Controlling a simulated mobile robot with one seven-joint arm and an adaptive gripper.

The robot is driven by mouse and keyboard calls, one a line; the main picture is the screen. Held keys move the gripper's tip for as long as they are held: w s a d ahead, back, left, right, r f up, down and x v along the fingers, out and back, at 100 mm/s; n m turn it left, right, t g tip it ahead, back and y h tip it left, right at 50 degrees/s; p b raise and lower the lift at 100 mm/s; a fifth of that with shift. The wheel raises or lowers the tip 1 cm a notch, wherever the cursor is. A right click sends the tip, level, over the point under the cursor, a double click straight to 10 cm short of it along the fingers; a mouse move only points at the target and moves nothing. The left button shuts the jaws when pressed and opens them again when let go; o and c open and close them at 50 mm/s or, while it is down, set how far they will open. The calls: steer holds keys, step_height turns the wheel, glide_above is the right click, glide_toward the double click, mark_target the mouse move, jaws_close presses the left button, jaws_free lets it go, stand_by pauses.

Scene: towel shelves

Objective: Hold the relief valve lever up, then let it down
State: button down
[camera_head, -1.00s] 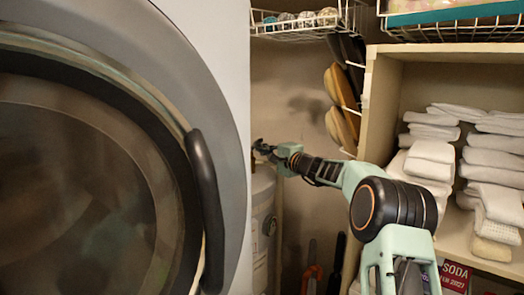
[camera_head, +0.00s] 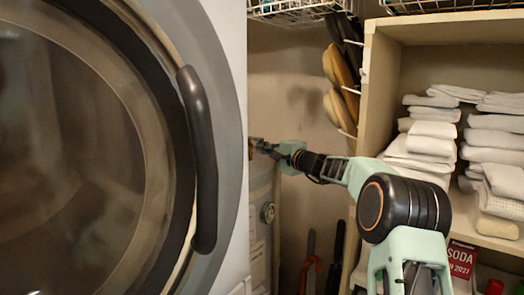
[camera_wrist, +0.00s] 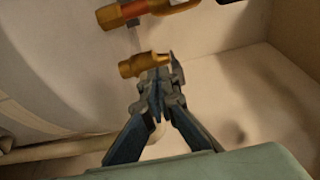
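A brass valve fitting (camera_wrist: 140,65) shows in the wrist view, right at the fingertips of my gripper (camera_wrist: 162,82). The fingers are close together at their tips, and I cannot tell whether a lever is between them. In the head view my gripper (camera_head: 258,145) reaches the top of a pale tank (camera_head: 262,185), partly hidden behind the washer's edge. The relief valve lever cannot be made out clearly in either view.
A brass and red valve part (camera_wrist: 150,10) lies beyond the fitting. A washer door with a dark handle (camera_head: 203,160) fills the left. Shelves (camera_head: 372,100) with folded towels (camera_head: 430,140) stand right.

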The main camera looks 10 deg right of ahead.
steer(key=b+v, duration=0.8)
steer(key=v, duration=0.1)
steer(key=shift+s+d, duration=0.2)
steer(key=shift+s, duration=0.15)
